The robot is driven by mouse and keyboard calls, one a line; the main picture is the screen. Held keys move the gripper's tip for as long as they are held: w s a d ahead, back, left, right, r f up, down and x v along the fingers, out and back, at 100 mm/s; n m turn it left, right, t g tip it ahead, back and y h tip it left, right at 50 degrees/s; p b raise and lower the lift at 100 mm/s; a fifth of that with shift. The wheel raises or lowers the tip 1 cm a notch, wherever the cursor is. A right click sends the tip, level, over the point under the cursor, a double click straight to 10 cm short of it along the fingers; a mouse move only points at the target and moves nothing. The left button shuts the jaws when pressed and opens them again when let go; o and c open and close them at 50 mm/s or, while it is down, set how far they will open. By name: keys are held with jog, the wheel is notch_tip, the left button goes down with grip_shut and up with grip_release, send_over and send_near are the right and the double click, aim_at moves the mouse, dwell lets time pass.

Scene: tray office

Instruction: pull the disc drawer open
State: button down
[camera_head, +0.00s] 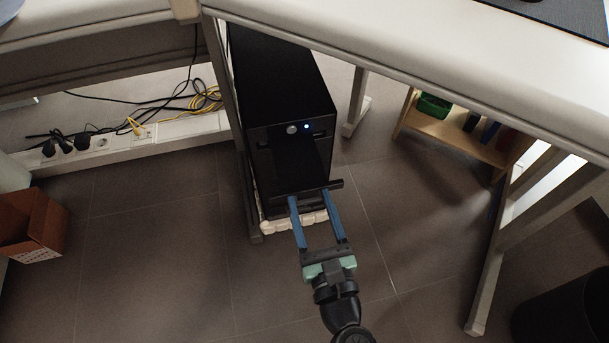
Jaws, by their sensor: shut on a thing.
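My gripper (309,194) reaches up from below with two blue fingers spread apart. Their tips are at the drawer front and hold it. The exact contact is small and dark.
A desk leg (232,130) stands close along the tower's left side. A pale base (290,223) lies under the tower. A power strip (125,138) with cables, a cardboard box (32,222) and a low wooden shelf (450,128) are farther off. The floor in front is clear.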

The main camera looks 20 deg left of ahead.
jog(key=shift+s+d, duration=0.2)
jog(key=shift+s, duration=0.1)
jog(key=shift+c, duration=0.6)
grip_release()
jog(key=p+v, duration=0.5)
jog(key=v, duration=0.8)
